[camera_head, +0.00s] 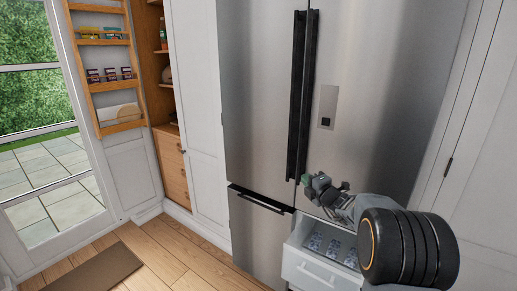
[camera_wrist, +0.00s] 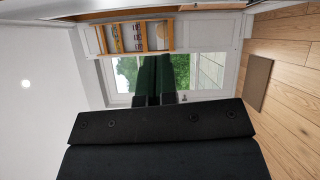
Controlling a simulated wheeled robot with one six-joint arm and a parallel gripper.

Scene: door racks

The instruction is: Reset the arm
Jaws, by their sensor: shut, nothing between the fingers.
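My gripper (camera_head: 308,181) is at the end of my arm, in front of the steel fridge (camera_head: 265,110) and just below its long black handles in the head view. In the wrist view my gripper (camera_wrist: 154,75) has its two dark fingers side by side, shut, with nothing held. My arm comes in from the lower right of the head view, above an open drawer (camera_head: 312,275) that holds several small packets. I cannot tell the exact gap between the gripper and the fridge front.
A wooden door rack (camera_head: 108,80) with jars hangs open at the left, beside wooden shelves (camera_head: 168,150). It also shows in the wrist view (camera_wrist: 135,38). A glazed door (camera_head: 45,130) stands far left. A brown mat (camera_head: 83,272) lies on the clear wood floor.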

